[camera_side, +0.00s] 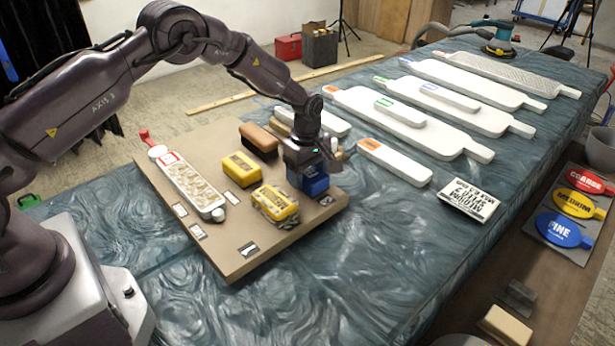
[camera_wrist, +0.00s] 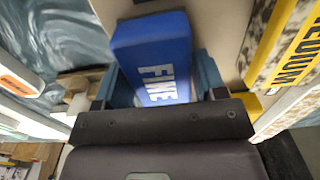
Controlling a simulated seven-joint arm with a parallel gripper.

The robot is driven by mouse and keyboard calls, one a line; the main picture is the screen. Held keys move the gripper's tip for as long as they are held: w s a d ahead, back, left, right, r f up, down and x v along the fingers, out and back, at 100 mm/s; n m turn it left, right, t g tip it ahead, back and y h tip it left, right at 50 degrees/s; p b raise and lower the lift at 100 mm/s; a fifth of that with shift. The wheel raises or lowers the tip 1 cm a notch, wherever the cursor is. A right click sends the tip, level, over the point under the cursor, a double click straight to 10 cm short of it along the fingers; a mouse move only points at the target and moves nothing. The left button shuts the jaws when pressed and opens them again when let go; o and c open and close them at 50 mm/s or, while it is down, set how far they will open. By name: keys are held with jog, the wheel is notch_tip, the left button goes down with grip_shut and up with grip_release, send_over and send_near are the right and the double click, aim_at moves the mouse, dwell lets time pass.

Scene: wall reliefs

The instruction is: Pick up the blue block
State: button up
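The blue block (camera_wrist: 152,35), marked FINE in white, fills the upper middle of the wrist view. In the side view the blue block (camera_side: 314,186) is at the right part of the brown board, directly below my gripper (camera_side: 304,170). In the wrist view my gripper (camera_wrist: 165,88) has its bluish fingers apart, one on each side of the block. The block looks slightly turned between them. Whether both fingers touch it, and whether it rests on the board, I cannot tell.
Yellow blocks (camera_side: 275,203) (camera_side: 240,169) and a brown block (camera_side: 259,138) are close left on the board (camera_side: 232,262). A yellow MEDIUM block (camera_wrist: 290,52) is at right in the wrist view. White paddles (camera_side: 394,162) lie to the right.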

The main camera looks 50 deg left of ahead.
aim_at(307, 172)
jog(key=c, duration=0.5)
jog(key=shift+o, duration=0.2)
jog(key=shift+r, duration=0.1)
jog(key=shift+r, duration=0.5)
jog(key=r, duration=0.2)
jog(key=shift+s+r, duration=0.2)
jog(key=shift+r, duration=0.1)
jog(key=s+r, duration=0.9)
jog(key=s, duration=0.4)
jog(key=shift+s+d+r, duration=0.15)
jog(key=shift+s+d, duration=0.15)
jog(key=shift+s, duration=0.05)
